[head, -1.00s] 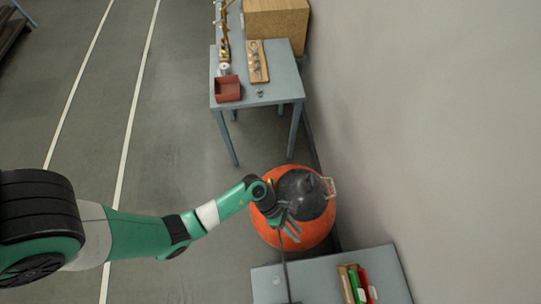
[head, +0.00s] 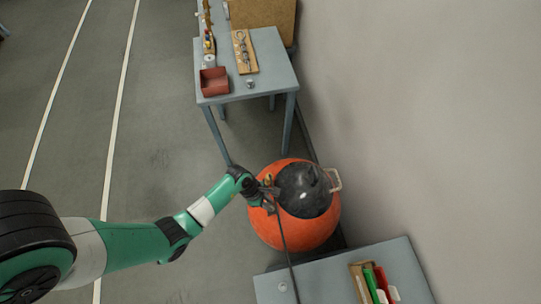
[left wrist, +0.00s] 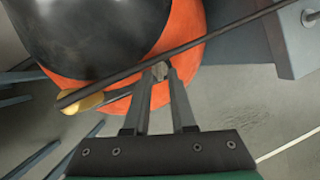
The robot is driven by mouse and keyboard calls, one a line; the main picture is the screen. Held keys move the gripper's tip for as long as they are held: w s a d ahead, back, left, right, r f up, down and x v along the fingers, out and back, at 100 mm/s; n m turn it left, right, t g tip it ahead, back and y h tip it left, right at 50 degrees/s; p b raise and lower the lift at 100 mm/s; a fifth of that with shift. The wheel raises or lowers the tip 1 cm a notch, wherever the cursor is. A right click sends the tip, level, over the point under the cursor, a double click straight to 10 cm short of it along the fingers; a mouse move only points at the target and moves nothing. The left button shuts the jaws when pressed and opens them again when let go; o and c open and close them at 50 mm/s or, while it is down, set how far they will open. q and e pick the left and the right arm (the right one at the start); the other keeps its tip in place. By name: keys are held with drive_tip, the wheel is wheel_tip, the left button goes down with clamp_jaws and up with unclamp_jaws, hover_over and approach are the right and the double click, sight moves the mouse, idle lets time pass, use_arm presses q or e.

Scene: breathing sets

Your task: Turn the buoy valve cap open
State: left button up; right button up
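The orange buoy (head: 300,231) with a black top (head: 303,190) stands on the floor in the head view. My left gripper (head: 270,192) is at its left side, where the black meets the orange. In the left wrist view the buoy (left wrist: 186,60) fills the upper middle. The fingers of my left gripper (left wrist: 162,74) flank a small brownish piece, apparently the valve cap (left wrist: 159,93), with no visible gap at the tips. A dark hose or rod (left wrist: 205,42) crosses just beyond the fingertips. My right gripper is not in view.
A yellow piece (left wrist: 83,103) sits at the hose's left end. A blue-grey table (head: 262,75) with a red bin (head: 214,82) stands behind the buoy. Another table (head: 330,281) is in front. The wall (head: 440,130) is close at right; open floor (head: 150,130) lies left.

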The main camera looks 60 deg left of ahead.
sight(273, 208)
use_arm(q)
drive_tip(key=shift+x, duration=1.05)
clamp_jaws()
